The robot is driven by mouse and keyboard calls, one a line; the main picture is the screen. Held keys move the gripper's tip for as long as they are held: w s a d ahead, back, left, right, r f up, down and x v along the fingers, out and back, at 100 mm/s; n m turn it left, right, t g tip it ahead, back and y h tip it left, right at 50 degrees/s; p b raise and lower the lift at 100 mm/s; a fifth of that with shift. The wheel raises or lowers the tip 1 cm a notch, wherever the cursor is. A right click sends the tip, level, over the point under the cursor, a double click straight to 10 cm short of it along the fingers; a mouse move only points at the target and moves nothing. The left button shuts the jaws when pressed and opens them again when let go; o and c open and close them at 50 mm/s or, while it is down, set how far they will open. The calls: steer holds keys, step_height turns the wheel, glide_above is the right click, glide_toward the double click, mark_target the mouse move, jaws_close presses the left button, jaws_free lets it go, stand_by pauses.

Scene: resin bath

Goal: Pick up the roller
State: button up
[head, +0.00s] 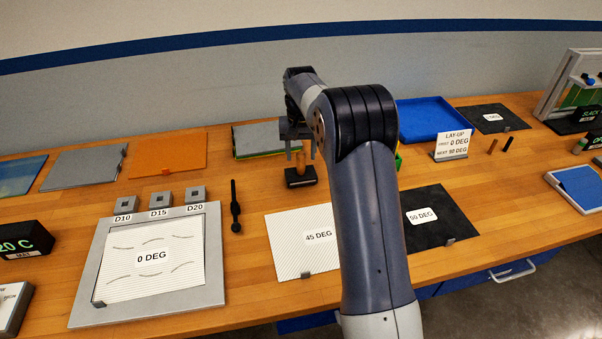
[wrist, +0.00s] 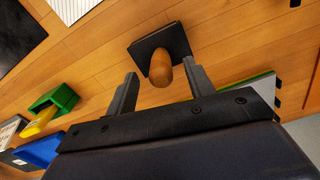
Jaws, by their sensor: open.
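A wooden handle (head: 301,160) stands upright on a black base (head: 300,180) on the bench; it looks like the roller, but its lower part is not clear. In the wrist view the rounded handle (wrist: 161,70) shows end-on in front of the black base (wrist: 152,38). My gripper (head: 298,150) is open above the base. In the wrist view its two fingers (wrist: 160,74) lie on either side of the handle, with a gap on both sides. Nothing is held.
A green holder with a yellow part (wrist: 55,105) stands to one side, mostly behind my arm in the head view. A white 45 DEG sheet (head: 300,243) lies in front. A black tool (head: 235,207) lies left. A grey-green stack (head: 262,140) lies behind.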

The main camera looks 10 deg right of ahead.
mark_target(301, 163)
step_height(301, 163, down, 5)
steer(key=shift+w+r+p, duration=0.1)
steer(key=shift+w+p, duration=0.05)
steer(key=shift+p, duration=0.35)
steer(key=shift+c, duration=0.4)
jaws_close()
